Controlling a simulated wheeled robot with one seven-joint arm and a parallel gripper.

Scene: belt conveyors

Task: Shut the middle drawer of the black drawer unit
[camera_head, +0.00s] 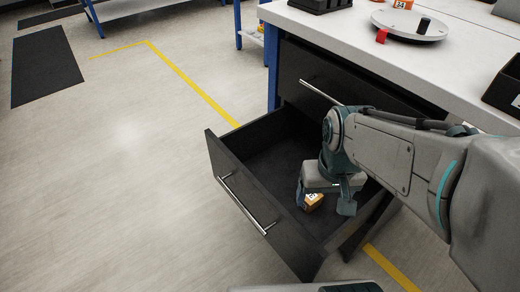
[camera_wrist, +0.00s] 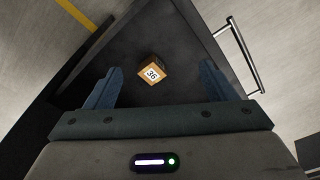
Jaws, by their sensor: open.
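The black drawer unit (camera_head: 299,66) stands under the white tabletop. One of its drawers (camera_head: 227,164) is pulled far out and has a silver bar handle (camera_head: 245,203); the drawer and its handle (camera_wrist: 240,55) also show in the wrist view. An orange block with a white label (camera_head: 314,200) lies on the drawer floor; the wrist view shows the block (camera_wrist: 153,73) labelled 36. My gripper (camera_head: 327,205) is inside the open drawer, pointing down over the block. In the wrist view my gripper (camera_wrist: 158,85) is open, its fingers on either side of the block and apart from it.
The drawer above has a silver handle (camera_head: 321,92) and looks shut. The white tabletop (camera_head: 345,30) holds a round plate (camera_head: 407,25) and black trays (camera_head: 505,85). My arm crosses the right side. The floor to the left is clear, with yellow line markings (camera_head: 190,83).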

